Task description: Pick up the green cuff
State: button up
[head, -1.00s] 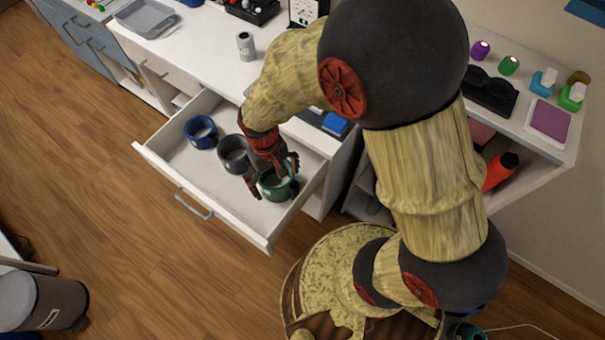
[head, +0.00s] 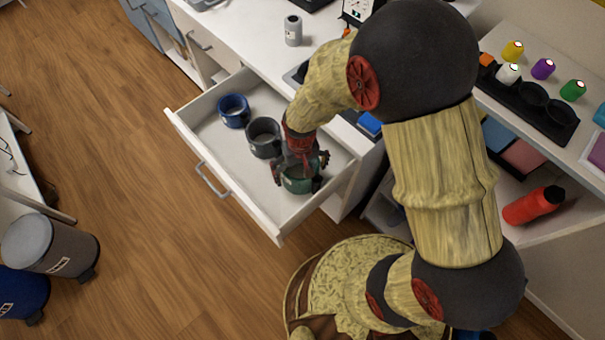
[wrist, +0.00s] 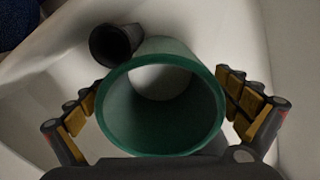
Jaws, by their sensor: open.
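The green cuff (head: 299,184) is a short, wide ring standing in the open white drawer (head: 213,141), near its right end. In the wrist view the green cuff (wrist: 214,107) sits between the two fingers of my gripper (wrist: 165,118), one finger on each side. The fingers are open, and gaps seem to show between them and the cuff's wall. In the head view my gripper (head: 299,170) is down in the drawer over the cuff and hides part of it.
A dark grey cuff (head: 264,138) and a blue cuff (head: 233,110) stand to the left in the same drawer. The grey one also shows in the wrist view (wrist: 106,48). The drawer's front and side walls surround my gripper. A counter (head: 262,40) lies behind.

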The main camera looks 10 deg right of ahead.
aim_at(301, 177)
notch_tip(301, 177, down, 3)
jog(key=shift+f+b, duration=0.1)
jog(key=shift+b, duration=0.4)
jog(key=c, duration=0.4)
jog(key=c, duration=0.6)
jog(key=shift+o, duration=0.2)
jog(key=shift+r, duration=0.2)
